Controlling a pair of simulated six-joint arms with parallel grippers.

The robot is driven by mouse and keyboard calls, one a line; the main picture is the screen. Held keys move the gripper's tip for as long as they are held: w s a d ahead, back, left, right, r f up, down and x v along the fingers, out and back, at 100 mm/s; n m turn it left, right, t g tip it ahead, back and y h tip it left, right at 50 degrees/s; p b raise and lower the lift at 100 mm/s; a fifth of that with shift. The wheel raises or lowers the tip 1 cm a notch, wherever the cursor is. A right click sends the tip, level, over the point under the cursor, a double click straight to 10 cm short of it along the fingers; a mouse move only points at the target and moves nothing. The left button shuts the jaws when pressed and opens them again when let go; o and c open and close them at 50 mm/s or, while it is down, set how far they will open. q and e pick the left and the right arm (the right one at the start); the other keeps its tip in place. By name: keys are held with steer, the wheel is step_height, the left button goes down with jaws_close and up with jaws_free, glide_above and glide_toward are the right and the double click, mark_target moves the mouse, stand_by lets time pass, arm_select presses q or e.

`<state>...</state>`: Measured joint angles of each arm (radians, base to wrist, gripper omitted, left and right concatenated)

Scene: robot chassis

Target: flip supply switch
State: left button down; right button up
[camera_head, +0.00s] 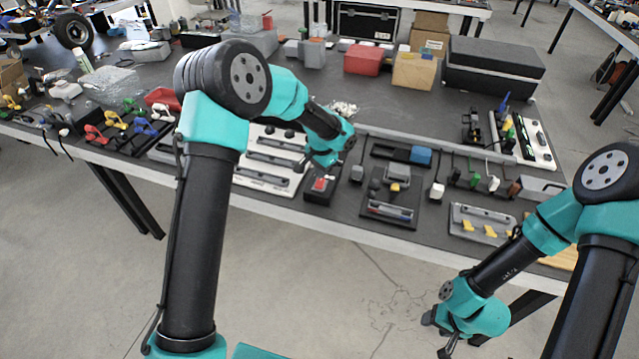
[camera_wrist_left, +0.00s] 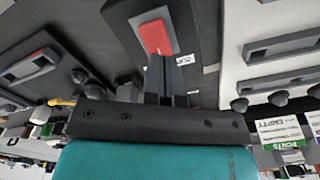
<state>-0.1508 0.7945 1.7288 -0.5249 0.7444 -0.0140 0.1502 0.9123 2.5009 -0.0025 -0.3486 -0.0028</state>
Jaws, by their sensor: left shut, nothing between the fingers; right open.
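The supply switch is a red rocker (camera_head: 321,184) on a small dark box near the table's front edge. In the left wrist view the red rocker (camera_wrist_left: 157,37) sits in a grey frame, with a small white label (camera_wrist_left: 193,64) beside it. My left gripper (camera_head: 310,168) is shut and empty, just beside and above the switch box. In the wrist view its closed fingers (camera_wrist_left: 170,75) point at the near end of the rocker; I cannot tell whether they touch it. My right gripper (camera_head: 442,335) is open and empty, in front of the table's edge.
A white panel with grey bars (camera_head: 262,162) lies left of the switch. A dark panel with a blue block (camera_head: 420,155) lies to the right, and a plate with yellow levers (camera_head: 484,226) farther right. Boxes, including a red one (camera_head: 363,60), stand behind.

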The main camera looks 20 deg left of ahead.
arm_select(q)
steer(key=shift+f, duration=0.95)
stand_by(0.7)
steer(key=shift+r, duration=0.1)
steer(key=shift+r, duration=3.4)
